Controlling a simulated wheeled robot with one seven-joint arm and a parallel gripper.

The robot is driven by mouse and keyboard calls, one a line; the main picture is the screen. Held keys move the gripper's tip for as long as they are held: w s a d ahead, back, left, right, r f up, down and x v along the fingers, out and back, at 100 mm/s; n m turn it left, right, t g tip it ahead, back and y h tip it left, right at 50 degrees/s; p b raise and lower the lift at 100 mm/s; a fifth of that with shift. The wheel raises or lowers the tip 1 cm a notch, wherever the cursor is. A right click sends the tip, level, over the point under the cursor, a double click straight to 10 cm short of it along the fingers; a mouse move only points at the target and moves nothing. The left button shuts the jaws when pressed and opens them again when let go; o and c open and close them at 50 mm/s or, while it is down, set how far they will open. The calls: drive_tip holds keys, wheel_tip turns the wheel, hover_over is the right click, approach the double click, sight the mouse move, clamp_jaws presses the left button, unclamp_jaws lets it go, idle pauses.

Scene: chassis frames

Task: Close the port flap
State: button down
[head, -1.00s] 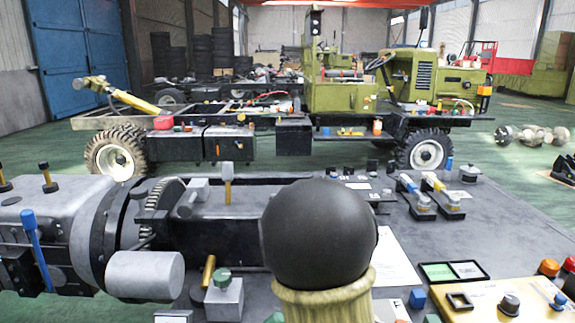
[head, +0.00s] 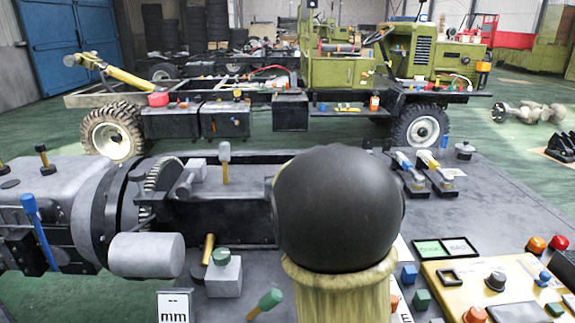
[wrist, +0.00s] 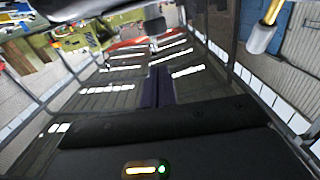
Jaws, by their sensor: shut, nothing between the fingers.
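I cannot make out a port flap for certain in either view. In the wrist view my gripper (wrist: 160,72) shows as two dark fingers side by side, shut and empty, above its dark body. Beyond the fingers are the hall's roof and lights, and nothing touches them. The gripper does not show in the head view. There, the dark ball and beige column of my own arm hide part of the workbench (head: 450,211).
The bench carries a grey gear assembly (head: 146,255) at left, two lever clamps (head: 437,172) and a yellow control panel (head: 520,280) at right. A green truck chassis (head: 290,111) stands behind, across a strip of green floor. Axle parts (head: 528,112) lie at far right.

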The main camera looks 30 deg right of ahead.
drive_tip(key=s+a+f, duration=0.2)
drive_tip(key=s, duration=0.3)
drive_tip(key=shift+s+a, duration=0.2)
drive_tip(key=shift+a, duration=0.05)
drive_tip(key=shift+w+a, duration=0.1)
